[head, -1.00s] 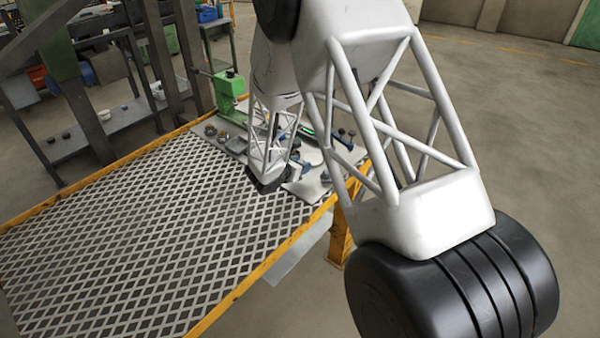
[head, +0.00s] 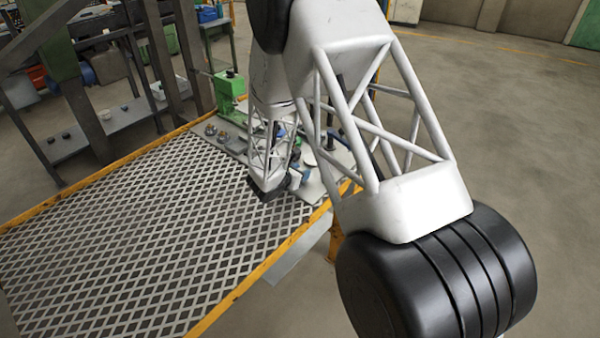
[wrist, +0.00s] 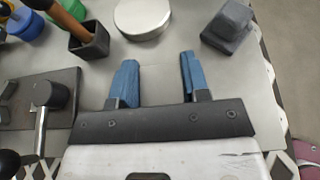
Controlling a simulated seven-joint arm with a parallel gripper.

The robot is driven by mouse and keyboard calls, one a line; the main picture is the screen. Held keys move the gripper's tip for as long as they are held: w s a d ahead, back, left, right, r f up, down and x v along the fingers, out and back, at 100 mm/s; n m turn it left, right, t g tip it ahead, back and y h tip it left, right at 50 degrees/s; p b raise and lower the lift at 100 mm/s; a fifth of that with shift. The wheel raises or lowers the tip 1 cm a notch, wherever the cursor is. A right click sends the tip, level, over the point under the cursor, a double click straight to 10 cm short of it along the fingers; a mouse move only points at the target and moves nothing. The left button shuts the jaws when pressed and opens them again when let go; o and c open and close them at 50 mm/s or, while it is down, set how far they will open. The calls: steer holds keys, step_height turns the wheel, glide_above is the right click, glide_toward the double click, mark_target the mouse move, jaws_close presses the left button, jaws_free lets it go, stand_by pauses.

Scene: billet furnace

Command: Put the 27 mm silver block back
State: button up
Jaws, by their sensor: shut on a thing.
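My gripper (wrist: 157,62) shows in the wrist view with its two blue fingers apart over a grey plate (wrist: 100,68). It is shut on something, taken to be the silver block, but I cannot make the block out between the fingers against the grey. No silver block can be told apart in the head view.
Just beyond the fingertips lies a pale round disc (wrist: 143,17). A dark grey block (wrist: 228,27) is at upper right. A square dark cup (wrist: 89,42) and a dark plate with a lever (wrist: 45,98) are at left. The grated table top (head: 130,230) is clear.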

steer(key=shift+f, duration=0.1)
steer(key=o, duration=1.2)
steer(key=shift+s+a, duration=0.1)
steer(key=v, duration=1.2)
stand_by(0.3)
